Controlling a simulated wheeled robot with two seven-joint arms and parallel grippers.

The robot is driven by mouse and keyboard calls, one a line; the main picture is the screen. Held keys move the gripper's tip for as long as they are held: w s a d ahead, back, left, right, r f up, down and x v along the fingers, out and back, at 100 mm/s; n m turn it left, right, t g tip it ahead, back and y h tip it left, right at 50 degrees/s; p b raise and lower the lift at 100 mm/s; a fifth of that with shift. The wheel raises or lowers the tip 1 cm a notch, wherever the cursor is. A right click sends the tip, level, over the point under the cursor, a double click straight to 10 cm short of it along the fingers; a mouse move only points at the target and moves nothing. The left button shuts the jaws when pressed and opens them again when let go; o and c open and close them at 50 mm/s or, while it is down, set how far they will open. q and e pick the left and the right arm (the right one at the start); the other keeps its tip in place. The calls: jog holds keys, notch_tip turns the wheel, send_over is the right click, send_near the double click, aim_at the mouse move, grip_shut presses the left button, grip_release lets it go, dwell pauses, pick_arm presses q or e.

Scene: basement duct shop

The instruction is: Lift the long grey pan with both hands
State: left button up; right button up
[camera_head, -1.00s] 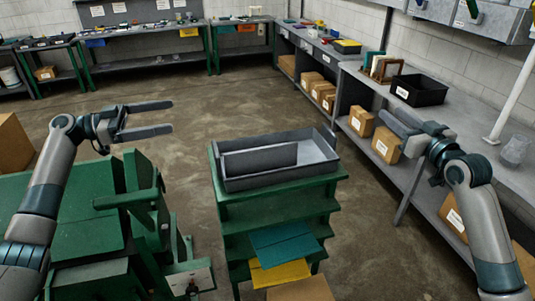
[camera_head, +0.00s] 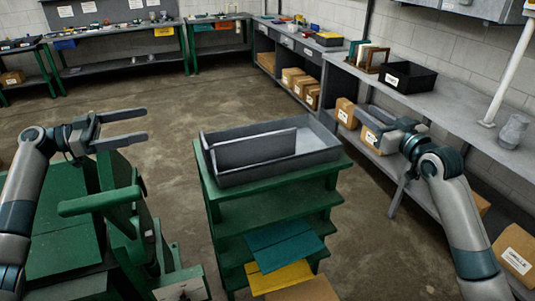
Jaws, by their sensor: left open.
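The long grey pan (camera_head: 285,169) is an open shallow tray with raised walls. It lies on top of a green stepped stand (camera_head: 280,187) in the middle of the head view. A flat dark grey plate (camera_head: 253,149) stands upright inside it, lengthwise. My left gripper (camera_head: 146,125) is open and empty, to the left of the pan and apart from it. My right gripper (camera_head: 362,112) is to the right of the pan, also apart from it, with a gap between its fingers and nothing in them. Neither gripper touches the pan.
Green machinery (camera_head: 125,205) stands left of the stand, under my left arm. A grey workbench (camera_head: 455,110) with a black bin (camera_head: 408,82) runs along the right wall, with cardboard boxes (camera_head: 346,112) beneath. Blue and yellow sheets lie low on the stand. The floor behind is clear.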

aim_at(204, 143)
pick_arm(q)
notch_tip(204, 143, down, 10)
jog(key=b, duration=0.8)
jog(key=shift+w+a+f+b, duration=0.15)
jog(key=shift+w+a+b, duration=0.2)
jog(key=shift+b, duration=0.05)
pick_arm(e)
notch_tip(204, 143, down, 10)
jog(key=shift+w+a+f, duration=0.15)
jog(key=shift+w+a, duration=0.15)
jog(key=shift+w, duration=0.05)
pick_arm(q)
jog(key=shift+d, duration=0.15)
pick_arm(e)
jog(key=shift+w, duration=0.15)
pick_arm(q)
jog(key=x, duration=1.7)
jog(key=shift+w, duration=0.15)
pick_arm(e)
jog(key=x, duration=1.7)
jog(key=shift+a, duration=0.15)
pick_arm(q)
jog(key=c, duration=0.9)
pick_arm(e)
grip_shut()
pick_arm(q)
jog(key=c, duration=0.8)
